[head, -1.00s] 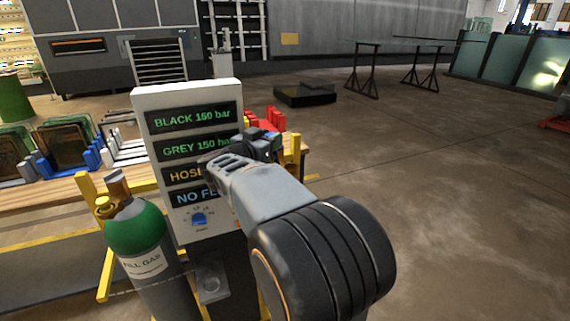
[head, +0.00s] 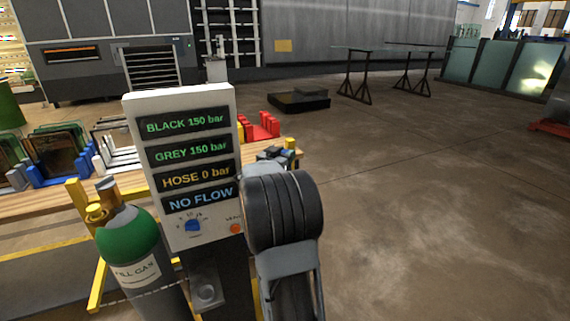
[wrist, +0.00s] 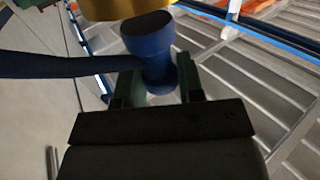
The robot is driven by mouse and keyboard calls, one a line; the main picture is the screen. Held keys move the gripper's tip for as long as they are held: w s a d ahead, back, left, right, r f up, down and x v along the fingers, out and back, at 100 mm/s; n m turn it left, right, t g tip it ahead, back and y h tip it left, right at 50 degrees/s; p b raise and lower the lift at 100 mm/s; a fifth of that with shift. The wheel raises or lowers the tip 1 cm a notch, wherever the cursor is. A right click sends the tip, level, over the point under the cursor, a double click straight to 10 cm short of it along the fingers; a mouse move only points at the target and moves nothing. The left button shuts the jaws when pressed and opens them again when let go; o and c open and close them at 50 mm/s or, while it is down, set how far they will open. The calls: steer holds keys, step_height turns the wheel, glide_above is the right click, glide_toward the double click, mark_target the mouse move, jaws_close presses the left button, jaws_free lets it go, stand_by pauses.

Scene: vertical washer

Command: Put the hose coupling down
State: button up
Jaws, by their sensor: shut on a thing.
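The hose coupling (wrist: 152,45) is a blue, roughly cylindrical piece with a dark top, in the upper middle of the wrist view. A dark blue hose (wrist: 60,66) runs from it to the left edge. My gripper (wrist: 155,88) is shut on the coupling, with a dark green finger on each side of it. A brass-coloured body (wrist: 125,7) shows just above the coupling at the top edge; I cannot tell whether they touch. In the head view my arm hides the coupling.
A white panel (head: 190,92) reads BLACK 150 bar, GREY 150 bar, HOSE 0 bar, NO FLOW. It has a blue knob (head: 193,226). A green-topped fill gas cylinder (head: 130,235) stands at left. A bench (head: 40,203) with racks is behind. Open floor lies to the right.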

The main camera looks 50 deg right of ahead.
step_height(320, 180, down, 2)
steer(key=shift+f, duration=0.25)
steer(key=shift+s+a+f, duration=0.1)
steer(key=shift+a+f, duration=0.05)
steer(key=shift+f, duration=0.3)
jaws_close()
steer(key=o, duration=0.5)
jaws_free()
steer(key=o, duration=0.3)
steer(key=shift+o, duration=0.6)
steer(key=shift+r, duration=0.1)
steer(key=shift+a+r, duration=0.1)
steer(key=shift+a, duration=0.2)
steer(key=b+v, duration=0.1)
steer(key=v, duration=1)
steer(key=shift+a, duration=0.1)
